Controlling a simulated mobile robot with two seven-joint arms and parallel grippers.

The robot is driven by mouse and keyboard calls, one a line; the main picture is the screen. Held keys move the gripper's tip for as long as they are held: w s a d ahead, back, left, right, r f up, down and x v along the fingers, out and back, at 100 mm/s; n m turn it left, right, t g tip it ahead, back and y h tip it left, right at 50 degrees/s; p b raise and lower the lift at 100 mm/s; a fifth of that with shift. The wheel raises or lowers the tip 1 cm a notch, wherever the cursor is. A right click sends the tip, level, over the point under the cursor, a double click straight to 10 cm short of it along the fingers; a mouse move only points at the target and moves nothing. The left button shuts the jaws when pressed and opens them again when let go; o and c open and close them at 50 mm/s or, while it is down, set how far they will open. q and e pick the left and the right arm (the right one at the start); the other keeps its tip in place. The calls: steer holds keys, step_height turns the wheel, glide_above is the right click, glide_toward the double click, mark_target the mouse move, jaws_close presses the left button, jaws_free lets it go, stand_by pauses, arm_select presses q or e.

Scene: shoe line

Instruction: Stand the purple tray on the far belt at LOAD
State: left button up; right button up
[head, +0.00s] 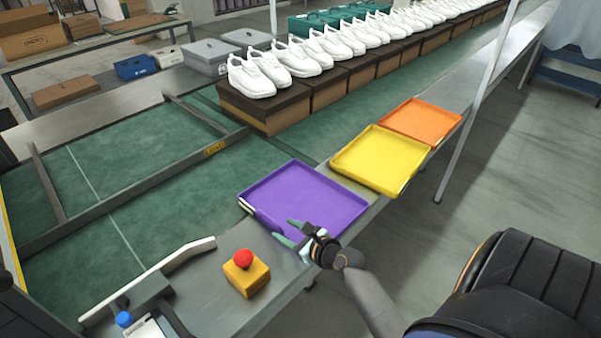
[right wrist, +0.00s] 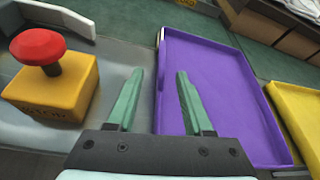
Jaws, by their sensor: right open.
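The purple tray (head: 312,198) lies flat and empty at the near edge of the line, with a pale patch at its left corner. My right gripper (head: 290,232) is open at the tray's near-left side. In the right wrist view, the purple tray (right wrist: 222,95) has its left wall between the open fingers (right wrist: 160,74). One finger appears outside the wall and one over the tray floor; contact is unclear. The green far belt (head: 150,150) has a dark rail across it with a small yellow label (head: 214,148), too small to read surely. My left gripper is not in view.
A yellow tray (head: 380,160) and an orange tray (head: 420,120) lie beyond the purple one. A red-topped yellow button box (head: 246,272) stands left of my right gripper. White shoes on brown boxes (head: 265,108) line the belt farther back. Green belt left of the rail is clear.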

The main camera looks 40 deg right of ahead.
mark_target(275, 223)
steer(key=b+x, duration=0.1)
steer(key=x, duration=0.6)
steer(key=shift+d, duration=0.1)
steer(key=shift+r+b+x, duration=0.1)
steer(key=shift+b+x, duration=0.3)
steer(key=shift+x, duration=0.95)
steer(key=shift+r+b+x, duration=0.15)
steer(key=shift+b+x, duration=0.25)
steer(key=shift+x, duration=0.95)
steer(key=shift+w, duration=0.1)
jaws_close()
